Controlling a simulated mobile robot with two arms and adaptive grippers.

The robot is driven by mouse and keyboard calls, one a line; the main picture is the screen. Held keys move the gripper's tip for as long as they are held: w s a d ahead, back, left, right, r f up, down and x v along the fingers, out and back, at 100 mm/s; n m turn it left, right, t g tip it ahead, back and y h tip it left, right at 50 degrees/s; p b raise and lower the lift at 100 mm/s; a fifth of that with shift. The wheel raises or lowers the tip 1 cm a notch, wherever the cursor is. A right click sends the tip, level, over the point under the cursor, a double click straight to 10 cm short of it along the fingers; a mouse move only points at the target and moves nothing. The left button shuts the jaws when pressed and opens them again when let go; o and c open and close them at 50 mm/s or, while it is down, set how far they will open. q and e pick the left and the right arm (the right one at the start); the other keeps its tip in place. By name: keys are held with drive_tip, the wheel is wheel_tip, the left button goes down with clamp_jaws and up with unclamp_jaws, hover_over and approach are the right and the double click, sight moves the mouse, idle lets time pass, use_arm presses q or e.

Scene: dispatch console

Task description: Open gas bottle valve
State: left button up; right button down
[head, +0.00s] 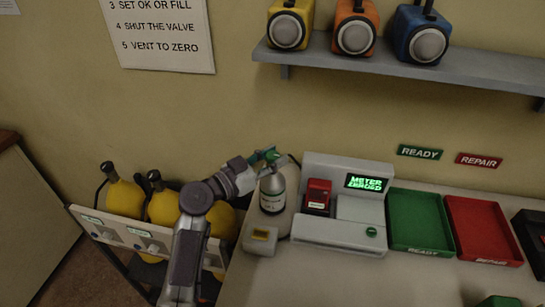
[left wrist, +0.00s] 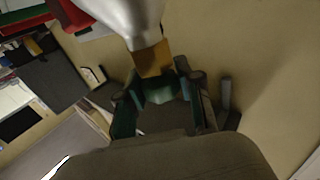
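The gas bottle (head: 272,192) is pale grey with a printed label. It stands upright left of the console unit, with a green valve (head: 270,155) on top. My left gripper (head: 258,160) is at the valve, coming from the left. In the left wrist view the bottle's silver body (left wrist: 128,18) and brass neck (left wrist: 153,60) show, with the green valve (left wrist: 160,89) between the spread fingers of my left gripper (left wrist: 160,82). I cannot tell whether the fingers press on the valve. My right gripper is out of view.
A grey console unit (head: 340,236) with a lit green display (head: 368,183) and a red device (head: 318,194) stands right of the bottle. Green (head: 418,235) and red (head: 482,228) trays are farther right. Yellow cylinders (head: 124,198) stand at left.

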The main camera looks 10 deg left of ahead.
use_arm(q)
drive_tip(key=c, duration=0.4)
drive_tip(key=shift+s+n+t+y, duration=0.1)
drive_tip(key=shift+n+t+y, duration=0.55)
drive_tip(key=shift+y, duration=0.25)
drive_tip(key=shift+c, duration=0.2)
drive_tip(key=shift+r+n+t+y+p, duration=0.1)
drive_tip(key=shift+n+t+y+p, duration=0.35)
drive_tip(key=shift+n+y+p, duration=0.3)
drive_tip(key=shift+y, duration=0.35)
drive_tip(key=o, duration=1.2)
